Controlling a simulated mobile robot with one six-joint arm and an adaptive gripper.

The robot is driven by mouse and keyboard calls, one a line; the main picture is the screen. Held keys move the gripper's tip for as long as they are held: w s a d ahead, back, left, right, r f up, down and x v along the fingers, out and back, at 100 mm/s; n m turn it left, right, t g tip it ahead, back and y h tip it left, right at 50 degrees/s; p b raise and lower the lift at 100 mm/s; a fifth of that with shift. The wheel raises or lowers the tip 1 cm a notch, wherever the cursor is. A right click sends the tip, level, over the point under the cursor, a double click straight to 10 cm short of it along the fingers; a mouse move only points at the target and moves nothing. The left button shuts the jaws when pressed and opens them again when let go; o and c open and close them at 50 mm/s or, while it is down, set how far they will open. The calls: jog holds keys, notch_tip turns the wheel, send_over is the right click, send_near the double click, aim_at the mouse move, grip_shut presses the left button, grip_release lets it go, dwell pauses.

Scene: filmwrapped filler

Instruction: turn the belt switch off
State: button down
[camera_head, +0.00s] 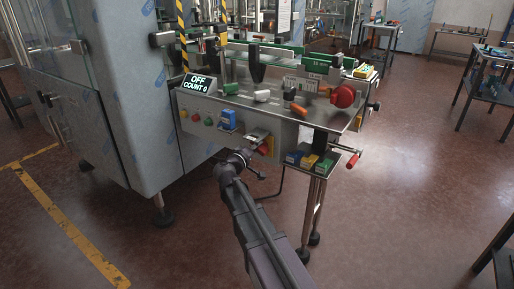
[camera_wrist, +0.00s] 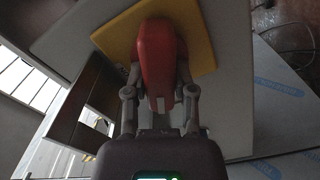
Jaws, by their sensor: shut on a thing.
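The belt switch shows in the wrist view as a red handle (camera_wrist: 156,52) on a yellow plate (camera_wrist: 196,32). My gripper (camera_wrist: 158,82) has one finger on each side of the red handle and is shut on it. In the head view the switch's red handle (camera_head: 264,149) is on the front panel of the conveyor unit, small and partly covered by my gripper (camera_head: 257,155). The display (camera_head: 198,84) above the panel reads OFF and COUNT 0.
A blue box (camera_head: 227,120) and several small buttons are on the panel left of the switch. Several coloured bins (camera_head: 309,160) sit on a low shelf to its right. A red wheel (camera_head: 343,96) and loose parts are on the conveyor top. Open floor (camera_head: 400,200) lies right.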

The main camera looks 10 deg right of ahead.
jog(key=n, duration=0.5)
jog(key=shift+w+f, duration=0.1)
dwell(0.3)
jog(key=shift+c, duration=2.2)
grip_release()
jog(key=v, duration=1.2)
